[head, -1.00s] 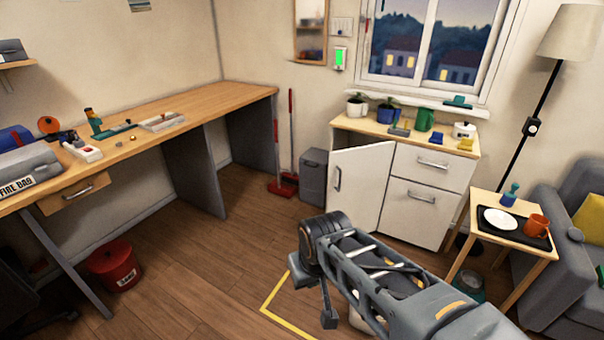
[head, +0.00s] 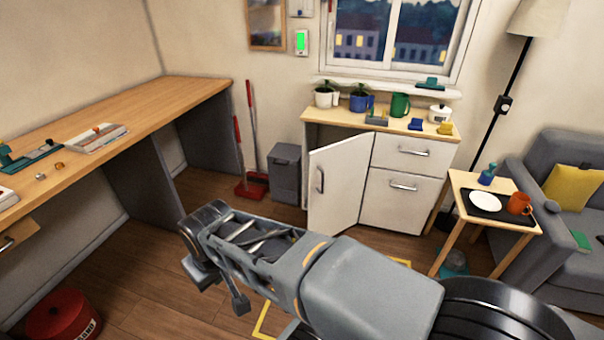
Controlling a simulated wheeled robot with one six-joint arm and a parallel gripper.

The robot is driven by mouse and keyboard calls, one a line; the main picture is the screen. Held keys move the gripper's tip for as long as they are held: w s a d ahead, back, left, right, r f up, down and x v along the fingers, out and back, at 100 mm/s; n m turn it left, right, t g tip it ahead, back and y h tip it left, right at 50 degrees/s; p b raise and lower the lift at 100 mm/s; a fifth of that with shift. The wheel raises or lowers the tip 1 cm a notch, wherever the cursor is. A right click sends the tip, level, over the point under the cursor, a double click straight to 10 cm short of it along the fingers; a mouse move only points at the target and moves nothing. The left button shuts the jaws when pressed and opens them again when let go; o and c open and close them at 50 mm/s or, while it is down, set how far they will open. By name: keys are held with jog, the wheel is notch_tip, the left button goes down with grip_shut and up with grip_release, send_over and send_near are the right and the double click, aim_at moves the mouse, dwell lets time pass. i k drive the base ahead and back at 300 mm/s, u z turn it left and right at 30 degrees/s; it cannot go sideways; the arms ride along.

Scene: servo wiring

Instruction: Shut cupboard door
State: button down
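The white cupboard (head: 318,142) stands under the window. Its left door (head: 340,182) is swung open toward me, hinged on its middle side, with a dark handle (head: 320,180) near its free edge. My arm hides some of the floor before the cupboard.
A grey bin (head: 284,172) and red broom (head: 250,185) stand left of the cupboard. A long workbench (head: 150,98) runs along the left wall. A small side table (head: 470,190) and grey sofa (head: 540,150) are at right. A red bucket (head: 62,315) is at lower left.

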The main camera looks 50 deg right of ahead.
aim_at(337, 172)
jog(key=z, duration=0.35)
jog(key=i, duration=0.7)
jog(key=z, duration=1.05)
jog(key=i, duration=0.45)
jog(key=z, duration=0.45)
